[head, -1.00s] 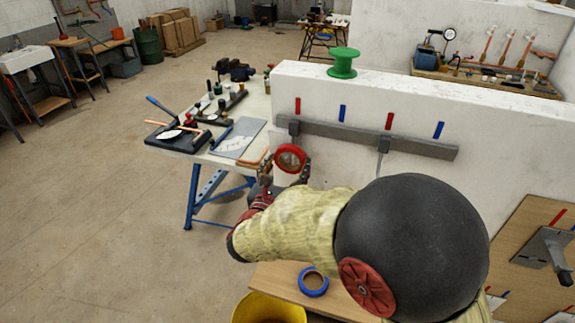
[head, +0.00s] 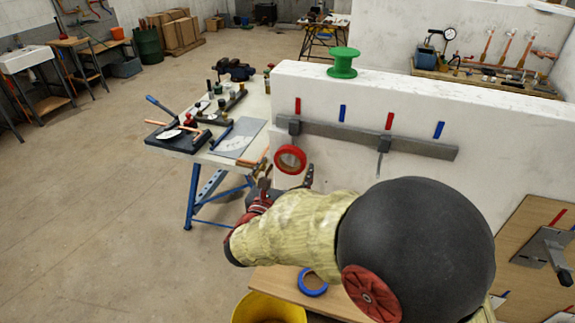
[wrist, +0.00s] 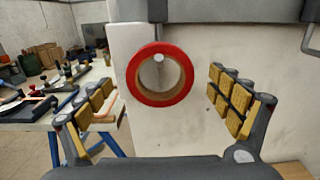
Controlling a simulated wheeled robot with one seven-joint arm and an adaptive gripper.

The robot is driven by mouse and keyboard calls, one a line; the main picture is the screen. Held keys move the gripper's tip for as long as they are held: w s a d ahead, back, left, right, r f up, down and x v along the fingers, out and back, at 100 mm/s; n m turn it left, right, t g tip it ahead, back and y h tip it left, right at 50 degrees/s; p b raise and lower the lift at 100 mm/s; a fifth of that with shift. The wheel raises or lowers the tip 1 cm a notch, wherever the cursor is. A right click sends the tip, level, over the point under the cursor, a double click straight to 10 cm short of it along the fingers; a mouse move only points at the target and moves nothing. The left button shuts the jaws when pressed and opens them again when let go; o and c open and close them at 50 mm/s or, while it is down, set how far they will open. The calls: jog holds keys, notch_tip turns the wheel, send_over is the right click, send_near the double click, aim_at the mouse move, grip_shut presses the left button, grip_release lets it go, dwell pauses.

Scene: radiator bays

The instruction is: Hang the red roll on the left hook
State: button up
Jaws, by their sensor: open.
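The red roll (head: 290,149) hangs at the left hook (head: 294,128) of the grey rail, against the white wall. In the wrist view the red roll (wrist: 160,98) faces me, and a light peg end (wrist: 158,58) shows inside the top of its hole. My gripper (head: 286,182) is open and empty, just below and in front of the roll. In the wrist view its padded fingers stand wide apart on either side, clear of the roll. The right hook (head: 383,146) is bare.
A green spool (head: 343,63) stands on top of the wall. A blue roll (head: 312,283) lies on a wooden board below my arm, beside a yellow bucket (head: 268,308). A workbench with tools (head: 240,140) stands to the left.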

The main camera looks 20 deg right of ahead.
jog(key=v, duration=1.1)
jog(key=s+d+f+m+g+y, duration=0.2)
jog(key=s+d+f+m+g, duration=0.1)
jog(key=s+f+m+g, duration=0.4)
jog(key=s+d+f+m+g+y, duration=0.1)
jog(key=s+d+f+m+g, duration=0.3)
jog(key=s+m, duration=0.35)
jog(key=s+a+r+m+g+y, duration=0.1)
jog(key=s+a+r+m+y, duration=0.2)
jog(key=s+a+m+y, duration=0.5)
jog(key=d+r+m+t, duration=0.3)
jog(key=d+r+m, duration=0.3)
jog(key=d+r, duration=0.1)
jog(key=shift+w+r, duration=0.45)
